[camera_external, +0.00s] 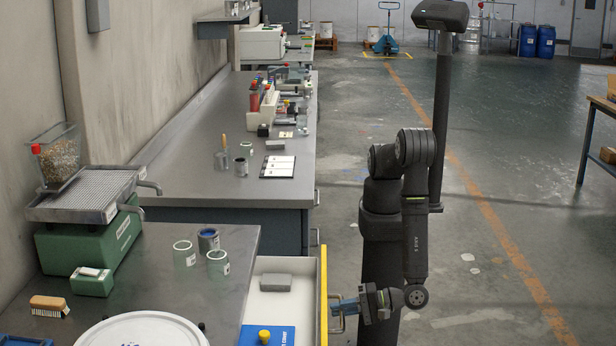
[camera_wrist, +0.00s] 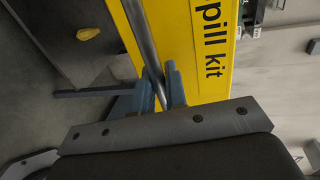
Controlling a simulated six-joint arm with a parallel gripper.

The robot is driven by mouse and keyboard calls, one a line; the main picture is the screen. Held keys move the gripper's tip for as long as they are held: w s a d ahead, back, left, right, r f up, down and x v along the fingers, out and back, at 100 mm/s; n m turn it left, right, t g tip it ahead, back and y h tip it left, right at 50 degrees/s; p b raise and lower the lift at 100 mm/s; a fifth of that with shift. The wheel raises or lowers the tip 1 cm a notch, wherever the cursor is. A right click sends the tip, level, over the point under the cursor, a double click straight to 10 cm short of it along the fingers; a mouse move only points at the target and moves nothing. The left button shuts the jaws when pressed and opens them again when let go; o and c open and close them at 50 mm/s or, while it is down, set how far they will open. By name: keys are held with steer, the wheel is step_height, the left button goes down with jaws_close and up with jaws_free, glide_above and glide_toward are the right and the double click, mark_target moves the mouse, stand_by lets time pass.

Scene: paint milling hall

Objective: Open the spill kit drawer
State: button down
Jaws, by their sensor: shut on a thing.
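The spill kit drawer has a yellow front (camera_external: 323,290) and stands pulled out from the near bench, its pale inside (camera_external: 262,309) showing. In the wrist view the yellow front (camera_wrist: 203,32) carries black lettering, partly cut off, reading "pill kit". A grey bar handle (camera_wrist: 141,36) runs along this front. My gripper (camera_external: 340,307) is at the outer side of the front. Its blue fingers (camera_wrist: 161,88) are shut on the handle, one on each side of the bar.
In the drawer lie a grey block (camera_external: 276,282) and a blue item (camera_external: 280,336) with a yellow knob (camera_external: 264,335). The near bench top (camera_external: 150,265) holds jars and a green machine (camera_external: 85,243). Open floor (camera_external: 460,300) lies right of my arm.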

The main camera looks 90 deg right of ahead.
steer(key=f+v, duration=0.1)
steer(key=v, duration=0.7)
steer(key=shift+s+f, duration=0.25)
steer(key=shift+f, duration=0.05)
steer(key=c, duration=1.5)
jaws_free()
steer(key=shift+c, duration=0.2)
steer(key=shift+s, duration=0.1)
steer(key=v, duration=1.7)
steer(key=x, duration=1.7)
